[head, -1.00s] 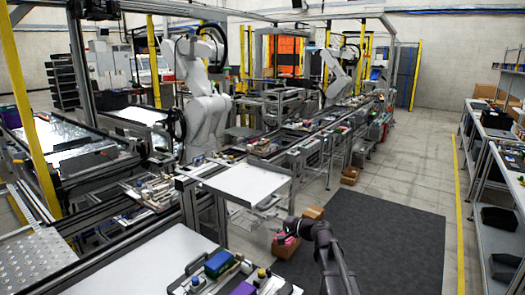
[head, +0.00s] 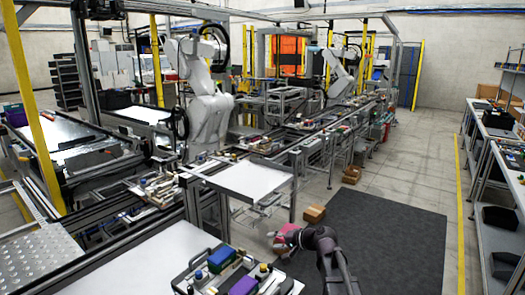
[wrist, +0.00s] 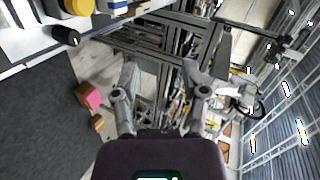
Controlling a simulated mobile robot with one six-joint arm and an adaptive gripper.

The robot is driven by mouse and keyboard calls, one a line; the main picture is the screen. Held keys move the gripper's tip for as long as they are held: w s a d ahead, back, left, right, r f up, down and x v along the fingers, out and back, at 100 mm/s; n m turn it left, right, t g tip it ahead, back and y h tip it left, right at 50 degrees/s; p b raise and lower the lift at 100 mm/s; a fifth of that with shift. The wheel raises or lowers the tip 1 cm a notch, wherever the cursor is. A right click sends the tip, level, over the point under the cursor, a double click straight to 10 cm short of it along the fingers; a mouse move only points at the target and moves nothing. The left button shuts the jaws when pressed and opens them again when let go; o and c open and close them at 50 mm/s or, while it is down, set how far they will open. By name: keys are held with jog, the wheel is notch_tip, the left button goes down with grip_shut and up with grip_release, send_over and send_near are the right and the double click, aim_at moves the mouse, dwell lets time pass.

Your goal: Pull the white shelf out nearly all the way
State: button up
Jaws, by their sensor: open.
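A white shelf (head: 247,178) lies flat in the metal frame beside the conveyor line, near the middle of the head view. A second white surface (head: 150,262) fills the near left, and I cannot tell which of the two the task means. My gripper (wrist: 162,98) is open, with two grey fingers apart and nothing clear between them. In the head view my gripper (head: 284,242) is low, to the right of the near white surface and in front of the middle shelf. It appears apart from both. The fingertips are small and partly hidden there.
A pink box (wrist: 88,95) and a cardboard box (head: 314,213) sit on the floor near the frame. The dark floor mat (head: 385,240) to the right is clear.

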jog(key=s+d+f+n+g+h, duration=0.1)
jog(key=s+d+f+g+h, duration=0.1)
jog(key=s, duration=0.5)
jog(key=s+d+f+n+g+h, duration=0.2)
jog(key=s+d+f+h, duration=0.3)
jog(key=s+d, duration=0.1)
jog(key=s+d+f+n+g+h, duration=0.1)
jog(key=s+d+f+g+h, duration=0.1)
jog(key=s, duration=0.7)
jog(key=shift+d+f+n+g+h, duration=0.35)
jog(key=shift+d+f+h, duration=0.45)
jog(key=shift+d+h, duration=0.4)
dwell(0.8)
